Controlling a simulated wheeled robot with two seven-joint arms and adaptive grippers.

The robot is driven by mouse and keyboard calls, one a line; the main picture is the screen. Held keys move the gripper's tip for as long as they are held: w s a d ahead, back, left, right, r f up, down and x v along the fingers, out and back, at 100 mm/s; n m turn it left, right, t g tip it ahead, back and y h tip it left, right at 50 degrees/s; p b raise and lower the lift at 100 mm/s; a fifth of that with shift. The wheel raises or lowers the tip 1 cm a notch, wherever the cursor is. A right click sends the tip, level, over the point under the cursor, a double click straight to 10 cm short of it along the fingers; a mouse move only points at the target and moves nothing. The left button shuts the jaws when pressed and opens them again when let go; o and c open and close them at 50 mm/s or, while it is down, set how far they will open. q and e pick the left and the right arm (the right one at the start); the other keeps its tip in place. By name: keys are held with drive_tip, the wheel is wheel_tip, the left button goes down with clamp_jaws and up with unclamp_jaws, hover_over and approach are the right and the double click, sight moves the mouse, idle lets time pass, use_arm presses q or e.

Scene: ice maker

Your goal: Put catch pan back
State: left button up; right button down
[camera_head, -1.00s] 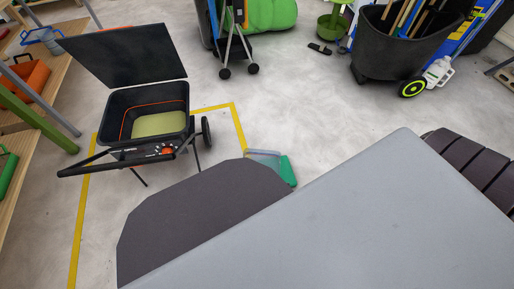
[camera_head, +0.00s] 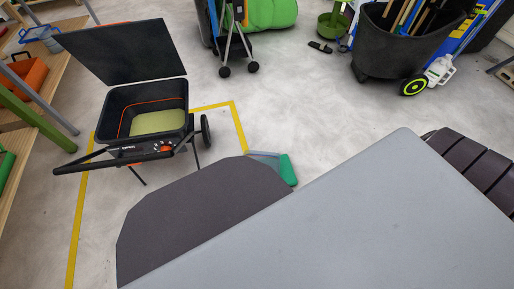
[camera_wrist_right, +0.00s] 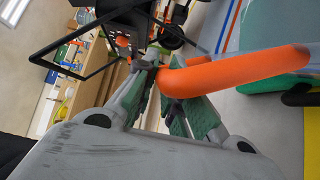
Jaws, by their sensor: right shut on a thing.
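I cannot pick out the catch pan for certain. In the head view a black cart with an open bin (camera_head: 114,109), its lid raised and a yellow-green floor inside, stands on the left. A green piece with a translucent panel (camera_head: 285,170) shows beyond my dark grey body panel. A black frame and box (camera_wrist_right: 125,20) are close beyond the fingertips. My left gripper is not in view.
Yellow tape (camera_head: 239,125) marks the floor around the cart. Wooden shelving (camera_head: 20,150) stands at the left edge. A dark bin with tools (camera_head: 405,45) stands at the upper right. The middle floor is clear. A large teal object (camera_wrist_right: 275,50) is at the right in the wrist view.

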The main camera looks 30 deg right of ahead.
drive_tip(key=shift+f, duration=0.3)
drive_tip(key=c, duration=1.5)
unclamp_jaws()
drive_tip(key=shift+r, duration=0.35)
drive_tip(key=shift+p+v, duration=0.9)
drive_tip(key=shift+v, duration=5.15)
drive_tip(key=shift+w+r, duration=0.1)
drive_tip(key=shift+r, duration=0.05)
